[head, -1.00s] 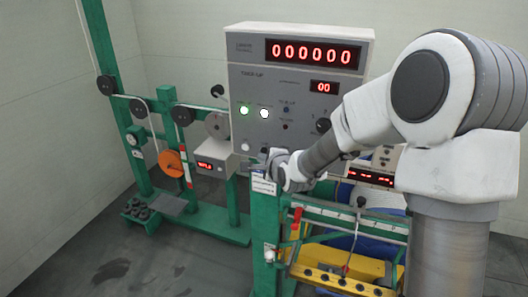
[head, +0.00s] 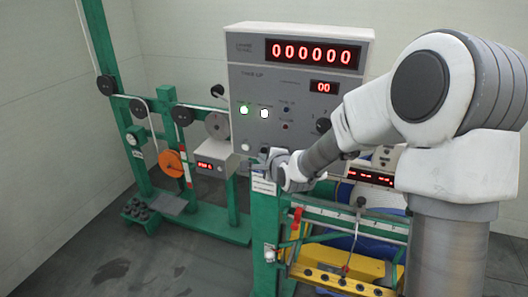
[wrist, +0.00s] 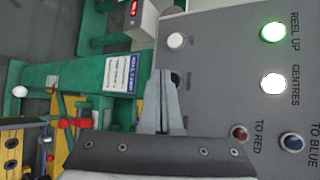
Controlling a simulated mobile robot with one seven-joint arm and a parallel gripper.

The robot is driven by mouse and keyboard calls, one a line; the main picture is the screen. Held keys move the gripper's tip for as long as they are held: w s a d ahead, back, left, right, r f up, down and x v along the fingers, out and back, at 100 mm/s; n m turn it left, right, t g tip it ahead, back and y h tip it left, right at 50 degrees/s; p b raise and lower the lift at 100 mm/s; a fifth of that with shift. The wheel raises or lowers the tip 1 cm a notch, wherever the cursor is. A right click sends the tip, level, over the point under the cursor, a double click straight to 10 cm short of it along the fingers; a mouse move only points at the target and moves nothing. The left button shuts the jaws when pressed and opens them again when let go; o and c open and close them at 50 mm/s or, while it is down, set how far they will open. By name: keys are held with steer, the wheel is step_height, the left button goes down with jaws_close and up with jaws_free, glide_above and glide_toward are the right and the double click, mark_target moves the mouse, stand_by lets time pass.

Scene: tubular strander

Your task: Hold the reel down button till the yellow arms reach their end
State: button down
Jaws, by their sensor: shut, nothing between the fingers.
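The grey control panel (head: 300,75) shows its button field in the wrist view (wrist: 225,75). A lit green button (wrist: 273,32) is labelled REEL UP and a lit white one (wrist: 273,83) CENTRES. An unlit white button (wrist: 176,41) sits lower on the panel, just beyond my fingertips; its label is not readable. My gripper (wrist: 162,75) is shut and empty, its tips close over the lower button row. It hides whatever lies beneath, so contact with a button cannot be told. In the head view, the yellow arms (head: 345,284) sit low in the green frame.
A red button (wrist: 239,132) and a blue button (wrist: 291,142) lie close to my gripper. The green machine frame (head: 265,215) stands below it. A green stand with an orange reel (head: 172,163) is at left. The floor at front left is clear.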

steer(key=shift+w, duration=0.1)
steer(key=shift+w+d, duration=0.1)
steer(key=shift+w, duration=0.2)
steer(key=shift+w+d, duration=0.2)
steer(key=shift+w, duration=0.2)
stand_by(7.2)
